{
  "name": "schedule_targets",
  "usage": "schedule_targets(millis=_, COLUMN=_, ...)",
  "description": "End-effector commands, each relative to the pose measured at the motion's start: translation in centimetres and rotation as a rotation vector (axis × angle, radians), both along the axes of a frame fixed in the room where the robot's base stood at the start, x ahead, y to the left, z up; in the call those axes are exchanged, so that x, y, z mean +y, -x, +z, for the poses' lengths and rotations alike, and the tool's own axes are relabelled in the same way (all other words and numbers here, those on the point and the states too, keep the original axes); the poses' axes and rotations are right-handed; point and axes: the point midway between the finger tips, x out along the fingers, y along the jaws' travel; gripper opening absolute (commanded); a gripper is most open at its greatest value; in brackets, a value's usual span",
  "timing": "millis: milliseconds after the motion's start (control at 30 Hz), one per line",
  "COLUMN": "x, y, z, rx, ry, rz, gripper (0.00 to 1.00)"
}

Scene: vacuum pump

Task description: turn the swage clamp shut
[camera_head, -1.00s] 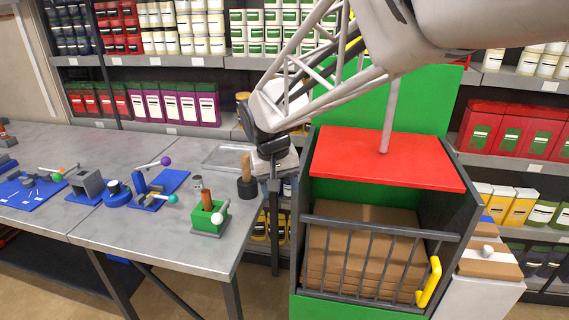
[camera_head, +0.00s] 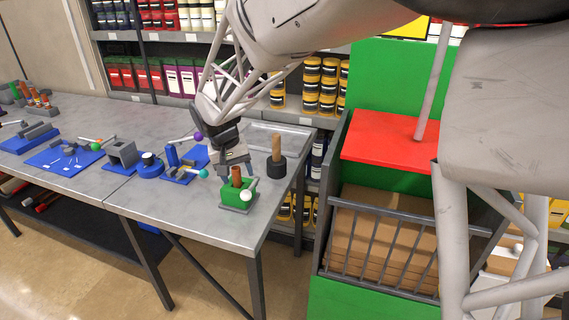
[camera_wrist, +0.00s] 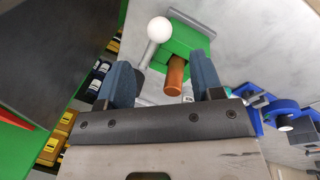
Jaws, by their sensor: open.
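A green clamp block (camera_head: 238,193) on a grey base sits near the table's right front corner; I take it to be the swage clamp. A copper-coloured tube (camera_head: 237,176) stands in it. Its lever ends in a white ball (camera_head: 246,196), at the block's front right. In the wrist view the green block (camera_wrist: 185,38), tube (camera_wrist: 175,75) and white ball (camera_wrist: 159,29) show beyond the fingertips. My gripper (camera_wrist: 163,75) is open and empty, pointing down above the clamp. The tube appears between the fingers, the ball ahead of the left finger; contact cannot be told.
A wooden-handled tool in a dark round holder (camera_head: 277,160) stands right of the clamp. A blue fixture with a teal-ball lever (camera_head: 203,174) stands to its left. A shallow tray (camera_head: 276,136) lies behind. A red-topped green bin (camera_head: 395,140) is beyond the table's right edge.

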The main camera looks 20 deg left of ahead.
Motion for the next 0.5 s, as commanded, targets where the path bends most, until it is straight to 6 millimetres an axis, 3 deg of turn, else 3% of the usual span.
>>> schedule_targets(millis=267, x=-0.1, y=-0.1, z=-0.3, rx=0.000, ry=0.000, rz=0.000, gripper=0.60)
schedule_targets(millis=500, x=-0.4, y=-0.2, z=-2.0, rx=0.001, ry=0.001, rz=-0.001, gripper=0.60)
